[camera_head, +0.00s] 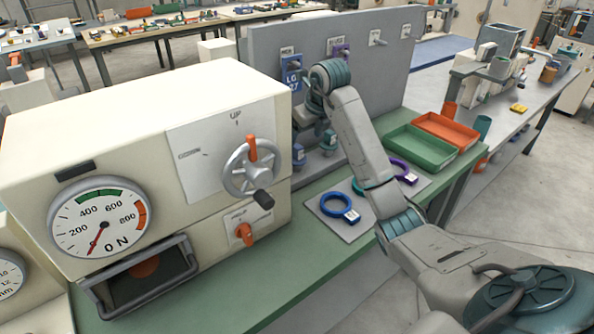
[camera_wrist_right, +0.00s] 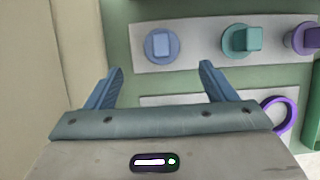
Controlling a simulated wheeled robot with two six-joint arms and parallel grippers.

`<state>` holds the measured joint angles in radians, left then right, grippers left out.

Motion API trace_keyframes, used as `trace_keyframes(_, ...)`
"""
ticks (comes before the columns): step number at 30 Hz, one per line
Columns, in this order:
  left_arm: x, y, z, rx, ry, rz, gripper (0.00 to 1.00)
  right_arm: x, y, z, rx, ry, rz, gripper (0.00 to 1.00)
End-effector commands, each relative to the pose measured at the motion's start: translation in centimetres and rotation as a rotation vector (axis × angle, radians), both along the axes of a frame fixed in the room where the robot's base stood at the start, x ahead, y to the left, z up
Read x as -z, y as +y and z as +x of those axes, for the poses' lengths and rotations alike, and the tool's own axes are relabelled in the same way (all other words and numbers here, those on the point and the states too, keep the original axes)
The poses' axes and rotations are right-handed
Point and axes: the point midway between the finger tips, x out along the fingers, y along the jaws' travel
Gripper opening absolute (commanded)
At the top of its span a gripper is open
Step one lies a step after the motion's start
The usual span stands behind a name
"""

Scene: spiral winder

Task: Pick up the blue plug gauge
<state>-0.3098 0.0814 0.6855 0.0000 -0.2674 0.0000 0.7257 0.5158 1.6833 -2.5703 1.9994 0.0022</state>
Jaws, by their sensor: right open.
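The blue plug gauge (camera_wrist_right: 162,45) stands on a pale strip in the right wrist view, with a squarish blue top. In the head view it (camera_head: 299,153) stands beside the cream machine, below my right gripper (camera_head: 311,124). In the right wrist view that gripper (camera_wrist_right: 161,68) is open and empty. Its two blue-grey fingers are spread, with the blue plug gauge ahead of the gap between them and apart from them. My right arm partly hides the gripper in the head view. My left gripper is not in view.
A teal plug gauge (camera_wrist_right: 241,40) and a purple one (camera_wrist_right: 305,38) stand to the right on the strip. Ring gauges, including a blue one (camera_head: 323,206), lie on a grey plate. The cream machine (camera_head: 90,140) is close left; a grey pegboard (camera_head: 380,75) stands behind.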

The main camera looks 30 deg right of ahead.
Motion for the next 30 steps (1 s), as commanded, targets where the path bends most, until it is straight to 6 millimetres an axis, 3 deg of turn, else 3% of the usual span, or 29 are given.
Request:
trace_keyframes(9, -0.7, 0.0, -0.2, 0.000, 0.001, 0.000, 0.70, 4.0, 0.2, 1.7, -0.001, 0.004, 0.002, 0.77)
trace_keyframes(17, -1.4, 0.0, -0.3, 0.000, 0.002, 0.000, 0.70, 5.8, 0.2, 2.7, 0.000, 0.004, 0.002, 0.77)
trace_keyframes(24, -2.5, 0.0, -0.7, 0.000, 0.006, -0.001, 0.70, 8.9, 0.2, 4.4, -0.001, 0.004, 0.002, 0.77)
trace_keyframes(30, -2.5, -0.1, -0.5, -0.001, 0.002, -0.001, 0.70, 9.8, 0.2, 4.8, 0.000, 0.001, 0.000, 0.77)
